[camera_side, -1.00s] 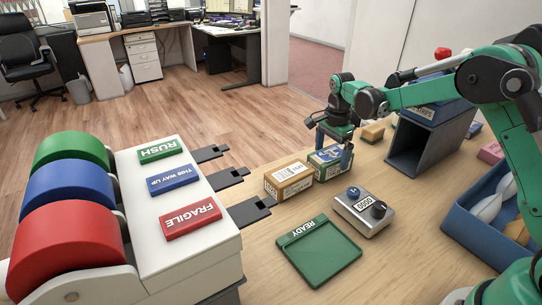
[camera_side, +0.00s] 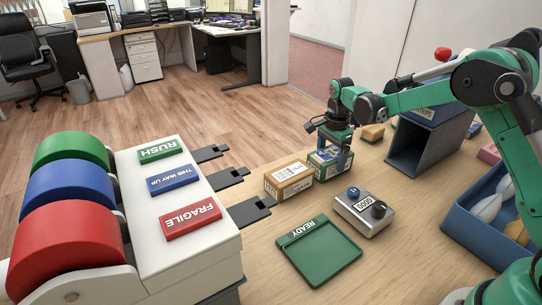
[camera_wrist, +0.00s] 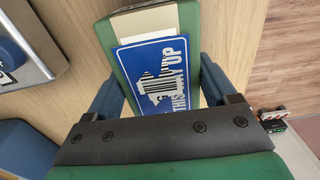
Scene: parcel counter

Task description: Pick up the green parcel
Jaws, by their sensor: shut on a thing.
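The green parcel (camera_side: 326,164) stands on the wooden counter beside a tan parcel (camera_side: 289,181). In the wrist view the green parcel (camera_wrist: 135,62) fills the middle, with a blue THIS WAY UP label (camera_wrist: 185,50) and a barcode on its top. My gripper (camera_side: 342,156) is over its right end in the side view, shut on it. In the wrist view my gripper's blue fingers (camera_wrist: 160,95) stand at its two sides. Whether its underside touches the counter cannot be told.
A grey device with a knob (camera_side: 364,214) and a green READY pad (camera_side: 325,264) lie in front. A dark open bin (camera_side: 408,160) and blue tray (camera_side: 470,240) are at right. A yellow block (camera_side: 372,132) lies behind.

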